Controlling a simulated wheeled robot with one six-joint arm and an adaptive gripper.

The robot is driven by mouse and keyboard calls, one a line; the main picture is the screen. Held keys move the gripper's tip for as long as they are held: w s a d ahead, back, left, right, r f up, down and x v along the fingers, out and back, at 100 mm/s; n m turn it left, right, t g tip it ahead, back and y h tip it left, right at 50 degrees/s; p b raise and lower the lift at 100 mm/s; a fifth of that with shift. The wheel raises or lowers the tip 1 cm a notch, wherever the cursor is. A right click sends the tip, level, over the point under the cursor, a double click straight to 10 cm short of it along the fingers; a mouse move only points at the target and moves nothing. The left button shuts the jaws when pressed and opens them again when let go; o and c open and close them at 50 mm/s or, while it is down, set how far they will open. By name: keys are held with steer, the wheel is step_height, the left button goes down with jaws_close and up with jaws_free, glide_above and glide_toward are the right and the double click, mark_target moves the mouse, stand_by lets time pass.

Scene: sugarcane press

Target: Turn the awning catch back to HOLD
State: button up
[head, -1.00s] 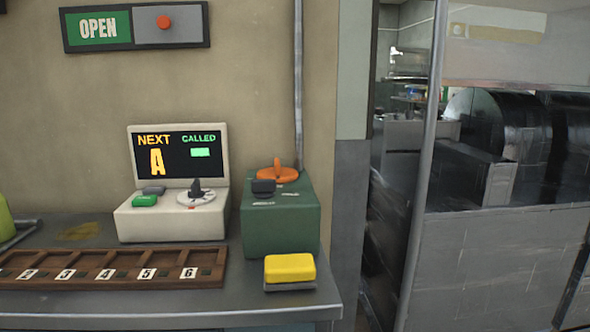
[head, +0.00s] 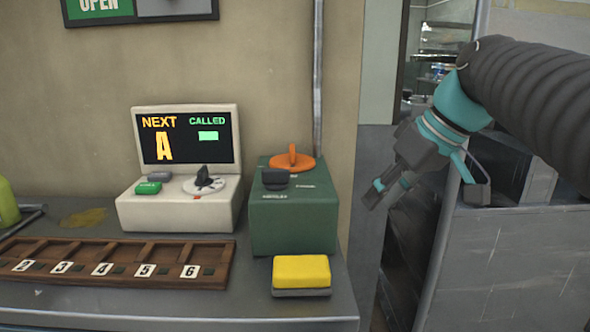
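A green box (head: 293,222) stands on the counter, right of the display unit. On its top are an orange round dial with an upright orange handle (head: 292,158) and a dark grey knob or lever (head: 275,179) in front of it. Small white markings lie by them, too small to read, so I cannot tell which part is the awning catch or where it points. My gripper (head: 378,194) hangs in the air to the right of the green box, apart from it, pointing down and left. Nothing shows in it; its finger opening is unclear.
The display unit (head: 180,204) reads NEXT A and CALLED, with a dial and buttons. A yellow block (head: 301,270) sits at the counter's front right. A wooden numbered tray (head: 215,267) lies at left. A vertical pole (head: 437,240) stands behind my arm.

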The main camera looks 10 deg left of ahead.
mark_target(276, 169)
steer(key=w+a+r+n+g+y, duration=0.3)
steer(key=w+a+r+n+g, duration=0.2)
steer(key=w+a+r+n, duration=0.45)
steer(key=s+a+f+n+b, duration=0.1)
steer(key=a+f, duration=0.2)
steer(key=s+a+f+b, duration=0.1)
steer(key=a+f+b, duration=0.1)
steer(key=a+f, duration=0.1)
steer(key=s+a+f+n+b, duration=0.1)
steer(key=s+a+f+b, duration=0.1)
steer(key=a+f, duration=0.1)
steer(key=shift+a+n, duration=0.35)
steer(key=shift+a, duration=0.1)
steer(key=shift+c, duration=0.2)
jaws_close()
